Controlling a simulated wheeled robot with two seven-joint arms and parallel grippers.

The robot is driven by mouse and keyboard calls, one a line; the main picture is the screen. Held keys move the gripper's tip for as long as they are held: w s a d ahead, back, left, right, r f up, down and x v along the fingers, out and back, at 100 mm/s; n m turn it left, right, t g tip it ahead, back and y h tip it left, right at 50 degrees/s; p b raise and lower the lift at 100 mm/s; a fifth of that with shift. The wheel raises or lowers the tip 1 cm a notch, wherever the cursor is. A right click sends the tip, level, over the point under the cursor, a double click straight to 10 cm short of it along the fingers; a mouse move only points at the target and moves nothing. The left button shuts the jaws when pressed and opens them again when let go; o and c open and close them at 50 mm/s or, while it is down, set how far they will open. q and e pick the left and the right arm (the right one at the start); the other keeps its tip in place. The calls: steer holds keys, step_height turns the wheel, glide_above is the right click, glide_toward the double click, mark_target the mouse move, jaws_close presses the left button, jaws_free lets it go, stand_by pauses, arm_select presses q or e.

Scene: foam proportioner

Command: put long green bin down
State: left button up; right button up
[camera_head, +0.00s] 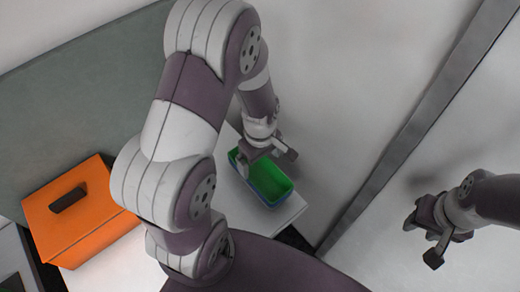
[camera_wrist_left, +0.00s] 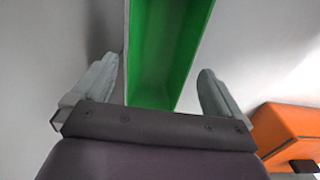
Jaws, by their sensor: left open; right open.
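The long green bin (camera_head: 268,181) rests on a white surface (camera_head: 283,216) in the head view, with a blue lower outside. My left gripper (camera_head: 267,157) is over its far left end, and the arm hides part of that end. In the left wrist view the green bin (camera_wrist_left: 163,55) lies between the two grey fingers of the left gripper (camera_wrist_left: 155,90). The fingers are spread wide, with a gap to the bin on the right side. My right gripper (camera_head: 424,232) is open and empty, away to the right.
An orange box (camera_head: 82,212) with a dark handle stands at the left in the head view. It also shows at the right in the left wrist view (camera_wrist_left: 287,130). A dark grey strip (camera_head: 415,115) runs diagonally at the right. Pale floor lies right of the bin.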

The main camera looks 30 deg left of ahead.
arm_select(q)
steer(key=s+d+r+m+t, duration=0.1)
steer(key=s+r+m, duration=0.3)
steer(key=r+m, duration=0.5)
steer(key=d+m, duration=0.1)
steer(key=m, duration=0.3)
steer(key=shift+s+d+r, duration=0.2)
steer(key=shift+d+r, duration=0.05)
stand_by(0.6)
